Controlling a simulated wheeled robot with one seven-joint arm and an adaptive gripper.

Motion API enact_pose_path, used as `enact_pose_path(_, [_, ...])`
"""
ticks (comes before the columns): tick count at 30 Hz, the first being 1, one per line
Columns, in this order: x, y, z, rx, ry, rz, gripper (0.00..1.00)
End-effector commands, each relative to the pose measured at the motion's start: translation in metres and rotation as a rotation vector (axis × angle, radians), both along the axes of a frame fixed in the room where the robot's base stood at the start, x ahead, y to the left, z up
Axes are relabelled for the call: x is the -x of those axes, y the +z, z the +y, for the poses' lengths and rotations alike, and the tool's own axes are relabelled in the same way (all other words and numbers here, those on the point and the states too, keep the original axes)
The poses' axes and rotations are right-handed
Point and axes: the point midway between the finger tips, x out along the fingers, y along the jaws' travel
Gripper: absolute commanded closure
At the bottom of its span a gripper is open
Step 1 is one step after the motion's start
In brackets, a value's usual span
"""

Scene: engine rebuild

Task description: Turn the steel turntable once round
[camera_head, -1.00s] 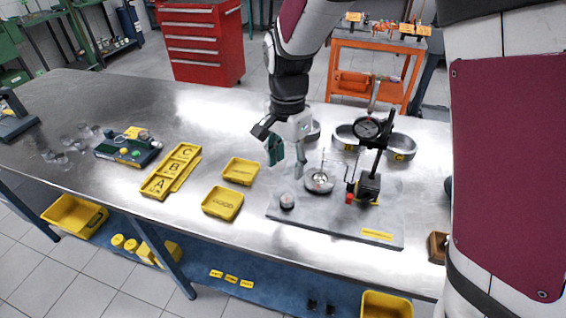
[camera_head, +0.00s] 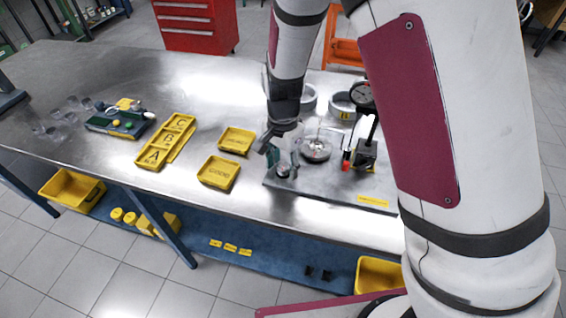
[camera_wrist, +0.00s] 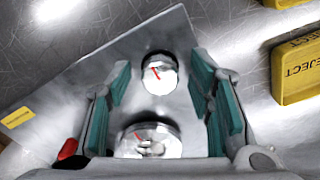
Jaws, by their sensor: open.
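The round steel turntable (camera_head: 316,147) sits on a grey base plate (camera_head: 337,189), with a small part on top. It also shows in the wrist view (camera_wrist: 168,142), partly cut off behind my gripper, with a red mark. A smaller round steel knob (camera_head: 283,170) stands at the plate's left corner. In the wrist view the knob (camera_wrist: 160,74) has a red line on its top and lies between my teal finger pads. My gripper (camera_head: 281,157) is open, pointing down at the knob. A gap shows on both sides; I cannot tell its height over the knob.
A dial gauge (camera_head: 361,95) on a dark stand rises right of the turntable. Bearing rings (camera_head: 342,107) stand behind. Yellow trays (camera_head: 219,172) and a lettered A-B-C tray (camera_head: 166,141) lie to the left. The front strip of the steel table is clear.

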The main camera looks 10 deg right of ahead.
Motion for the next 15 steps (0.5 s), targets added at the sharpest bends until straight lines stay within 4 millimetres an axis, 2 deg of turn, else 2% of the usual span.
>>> enact_pose_path(2, [0.0,0.0001,0.0,0.0,0.0,0.0,0.52])
enact_pose_path(8, [-0.0001,0.0003,-0.0001,0.0,0.0,0.0,0.97])
enact_pose_path(9, [-0.0001,0.0003,-0.0001,0.0,0.0,0.0,1.0])
enact_pose_path(15, [-0.0001,0.0004,-0.0002,0.0,0.007,0.0,1.0])
